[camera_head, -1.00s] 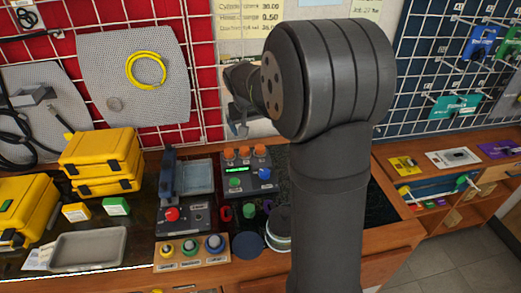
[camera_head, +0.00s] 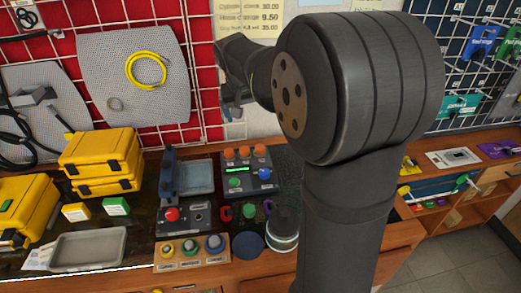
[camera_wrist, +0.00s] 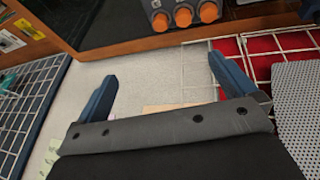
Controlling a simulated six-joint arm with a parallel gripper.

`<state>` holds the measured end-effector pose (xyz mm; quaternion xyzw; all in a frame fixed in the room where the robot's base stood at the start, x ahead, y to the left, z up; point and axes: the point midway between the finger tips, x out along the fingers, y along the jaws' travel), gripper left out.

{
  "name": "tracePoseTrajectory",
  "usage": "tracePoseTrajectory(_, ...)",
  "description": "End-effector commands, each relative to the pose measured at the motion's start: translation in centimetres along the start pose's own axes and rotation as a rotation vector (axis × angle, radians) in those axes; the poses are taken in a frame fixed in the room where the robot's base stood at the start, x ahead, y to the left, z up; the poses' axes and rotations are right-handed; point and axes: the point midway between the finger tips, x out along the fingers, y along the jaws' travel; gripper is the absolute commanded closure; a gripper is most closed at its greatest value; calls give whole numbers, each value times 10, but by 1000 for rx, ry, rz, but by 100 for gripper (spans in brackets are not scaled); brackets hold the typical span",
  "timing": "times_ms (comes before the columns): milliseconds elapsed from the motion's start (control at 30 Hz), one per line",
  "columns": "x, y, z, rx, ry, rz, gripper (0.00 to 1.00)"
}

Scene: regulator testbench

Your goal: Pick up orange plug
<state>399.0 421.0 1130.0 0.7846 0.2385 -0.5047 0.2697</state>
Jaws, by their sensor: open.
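Three orange plugs sit in a row along the back edge of a dark grey box (camera_head: 262,188) with a green display: a left one (camera_head: 229,154), a middle one (camera_head: 244,151) and a right one (camera_head: 260,150). They also show at the top of the wrist view as a left orange plug (camera_wrist: 160,20), a middle one (camera_wrist: 183,16) and a right one (camera_wrist: 208,11). My gripper (camera_wrist: 162,70) is open and empty, its blue fingers wide apart. In the head view my gripper (camera_head: 232,110) hangs above and behind the box, apart from the plugs.
A blue knob (camera_head: 265,174) and a green knob (camera_head: 235,183) are on the box. A red-button unit (camera_head: 190,218) stands left of it. The wall grid is behind.

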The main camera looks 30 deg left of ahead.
Motion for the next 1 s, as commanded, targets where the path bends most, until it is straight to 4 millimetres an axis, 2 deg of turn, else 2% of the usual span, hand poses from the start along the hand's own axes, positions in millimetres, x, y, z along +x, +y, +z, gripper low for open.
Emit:
tracePoseTrajectory(100,-15,0,0,0,1,0,0)
tracePoseTrajectory(200,-21,0,0,0,-1,0,0)
tracePoseTrajectory(467,-23,0,0,0,-2,0,0)
tracePoseTrajectory(567,-23,0,0,0,-2,0,16)
tracePoseTrajectory(700,-22,0,0,0,-2,0,43)
tracePoseTrajectory(1000,-21,1,-1,-4,-5,0,45)
